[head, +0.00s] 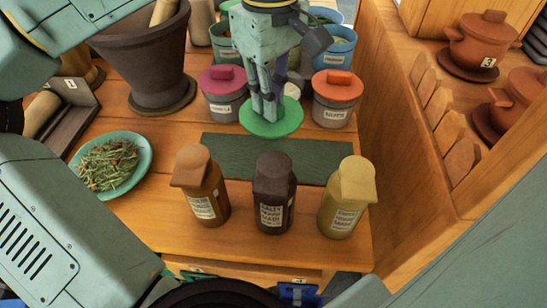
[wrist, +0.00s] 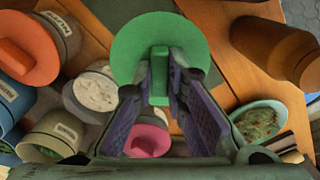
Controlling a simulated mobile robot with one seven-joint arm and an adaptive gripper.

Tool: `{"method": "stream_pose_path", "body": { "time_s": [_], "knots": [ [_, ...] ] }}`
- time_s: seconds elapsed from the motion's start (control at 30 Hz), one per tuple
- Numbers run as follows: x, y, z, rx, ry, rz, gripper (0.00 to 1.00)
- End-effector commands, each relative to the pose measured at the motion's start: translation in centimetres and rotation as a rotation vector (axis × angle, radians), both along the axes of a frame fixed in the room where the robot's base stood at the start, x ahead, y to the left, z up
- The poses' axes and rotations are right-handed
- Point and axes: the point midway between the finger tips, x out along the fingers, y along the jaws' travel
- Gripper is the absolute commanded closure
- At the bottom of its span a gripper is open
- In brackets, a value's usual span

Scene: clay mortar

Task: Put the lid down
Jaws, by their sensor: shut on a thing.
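A round green lid (head: 290,121) hangs in my gripper (head: 265,112), above the dark green mat (head: 225,146) and near the canisters. In the wrist view the green lid (wrist: 185,42) lies flat across the fingertips, and my gripper (wrist: 160,85) is shut on its upright bar handle (wrist: 159,75). An open pot with pale contents (wrist: 97,92) shows to the left of the lid in the wrist view. In the head view my gripper and the lid hide most of that pot.
A magenta-lidded canister (head: 222,84) and an orange-lidded canister (head: 337,92) stand on either side of the lid. Three bottles (head: 201,190) stand in front of the mat. A mortar (head: 150,55) and a plate of herbs (head: 143,150) are at left. A wooden shelf wall (head: 390,120) bounds the right.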

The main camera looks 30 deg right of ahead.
Motion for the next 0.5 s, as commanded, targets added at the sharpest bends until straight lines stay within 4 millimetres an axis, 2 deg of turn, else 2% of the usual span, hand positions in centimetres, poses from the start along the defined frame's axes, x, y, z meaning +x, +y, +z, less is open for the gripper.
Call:
{"method": "stream_pose_path", "body": {
  "time_s": [0.13, 0.4, 0.5],
  "knots": [
    [0.0, -0.5, -0.8, 0.0, 0.0, -0.09, 1.0],
    [-0.1, -0.5, -5.4, 0.0, 0.001, -0.103, 1.0],
    [0.0, -0.6, -6.3, -0.001, -0.001, -0.1, 1.0]
  ]
}}
